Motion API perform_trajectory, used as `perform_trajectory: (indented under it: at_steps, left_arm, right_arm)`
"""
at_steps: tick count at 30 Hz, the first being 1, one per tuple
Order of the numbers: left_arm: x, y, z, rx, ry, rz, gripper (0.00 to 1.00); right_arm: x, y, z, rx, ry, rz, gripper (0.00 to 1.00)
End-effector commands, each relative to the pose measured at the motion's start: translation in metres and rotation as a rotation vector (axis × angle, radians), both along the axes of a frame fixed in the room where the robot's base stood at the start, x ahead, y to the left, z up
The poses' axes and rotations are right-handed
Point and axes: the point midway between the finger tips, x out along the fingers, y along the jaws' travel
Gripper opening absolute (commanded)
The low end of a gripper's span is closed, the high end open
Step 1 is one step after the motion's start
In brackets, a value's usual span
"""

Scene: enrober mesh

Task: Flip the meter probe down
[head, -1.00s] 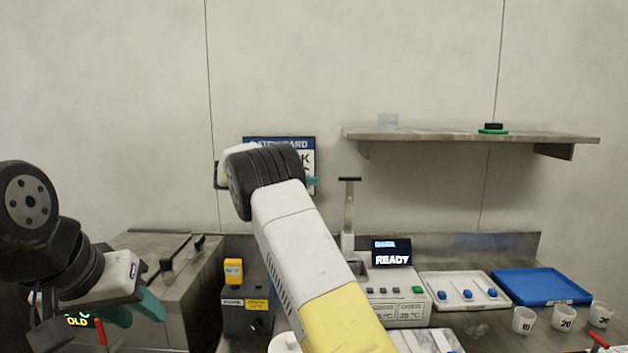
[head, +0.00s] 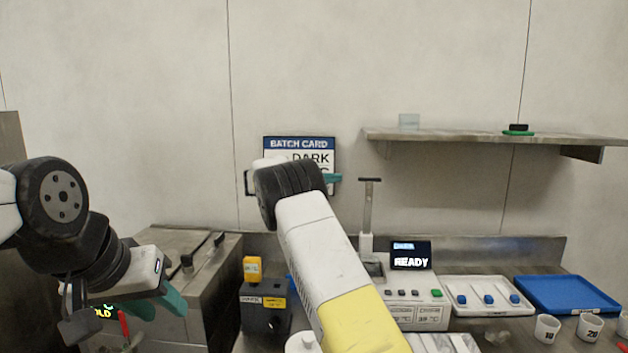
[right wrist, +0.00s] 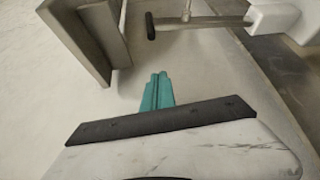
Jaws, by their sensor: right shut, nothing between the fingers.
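The meter (head: 410,290) is a white box with a lit screen reading READY. Its probe (head: 367,215) stands upright at the meter's left, a grey metal stem with a dark crossbar on top. In the right wrist view the probe (right wrist: 205,21) shows as a metal bar with a black end, beyond my fingers. My right gripper (head: 335,178) is shut and empty, with its teal tips a little left of the probe's top and apart from it. It also shows in the right wrist view (right wrist: 158,90). My left gripper (head: 168,299) is low at the left; its opening is unclear.
A shelf (head: 490,137) juts from the wall above right. A batch card (head: 298,144) hangs behind my right arm. A white tray (head: 462,308) and a blue tray (head: 567,293) lie right of the meter. Numbered cups (head: 547,328) stand in front. A steel unit (head: 215,275) is left.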

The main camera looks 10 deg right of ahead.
Motion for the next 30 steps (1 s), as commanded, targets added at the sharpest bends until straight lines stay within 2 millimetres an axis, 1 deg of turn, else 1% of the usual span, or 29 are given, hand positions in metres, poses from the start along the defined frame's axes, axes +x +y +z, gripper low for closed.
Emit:
perform_trajectory:
  at_steps: [1, 6, 9, 12, 17, 21, 30]
  left_arm:
    - [0.0, 0.0, 0.0, 0.0, 0.0, 0.0, 0.36]
    - [0.0, 0.0, 0.0, 0.0, 0.0, 0.0, 0.36]
    - [0.0, 0.0, 0.0, 0.0, 0.0, 0.0, 0.36]
    - [0.0, 0.0, 0.0, 0.0, 0.0, 0.0, 0.36]
    - [0.0, 0.0, 0.0, 0.0, 0.0, 0.0, 0.36]
    - [0.0, 0.0, 0.0, 0.0, 0.0, 0.0, 0.36]
    - [0.0, 0.0, 0.0, 0.0, 0.0, 0.0, 0.36]
  right_arm:
    - [0.003, -0.013, 0.0, 0.0, -0.001, -0.004, 0.0]
    - [0.013, -0.049, -0.003, 0.001, -0.001, -0.003, 0.0]
    - [0.0, -0.044, 0.0, 0.002, 0.0, 0.002, 0.0]
    - [-0.011, -0.044, 0.001, 0.001, 0.0, 0.0, 0.0]
    - [-0.023, -0.044, 0.002, 0.0, 0.0, 0.0, 0.0]
    - [-0.027, -0.043, 0.002, 0.0, 0.0, 0.0, 0.0]
    - [-0.027, -0.043, 0.002, 0.0, -0.001, 0.0, 0.0]
